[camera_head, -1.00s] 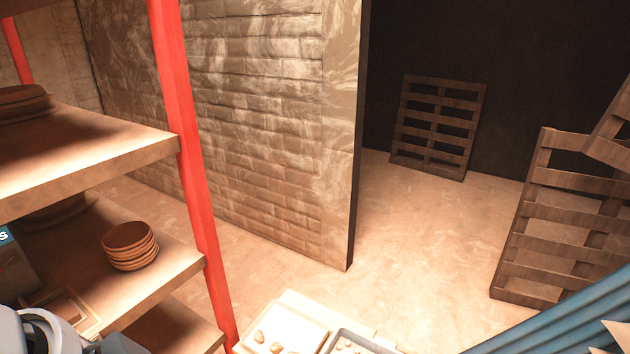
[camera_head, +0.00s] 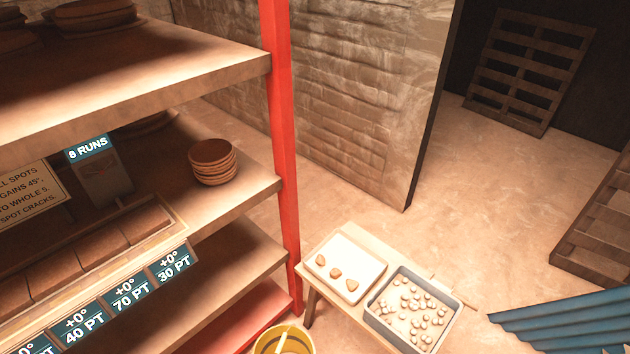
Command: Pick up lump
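Three brownish lumps lie apart on a white tray (camera_head: 352,258) on a small table: a left lump (camera_head: 321,260), a middle lump (camera_head: 335,273) and a right lump (camera_head: 351,285). Beside it, a grey-rimmed tray (camera_head: 372,315) holds many small pale pieces (camera_head: 414,305); I cannot tell whether these also count as lumps. Neither of my grippers shows in the head view now.
A shelf unit with a red post (camera_head: 284,140) stands at left, holding stacked brown bowls (camera_head: 213,161), a box marked "8 RUNS" (camera_head: 102,178) and a row of brown blocks (camera_head: 128,233). A yellow bucket (camera_head: 262,345) stands below. Blue corrugated material (camera_head: 570,322) is lower right. Open floor (camera_head: 520,200) lies behind the table.

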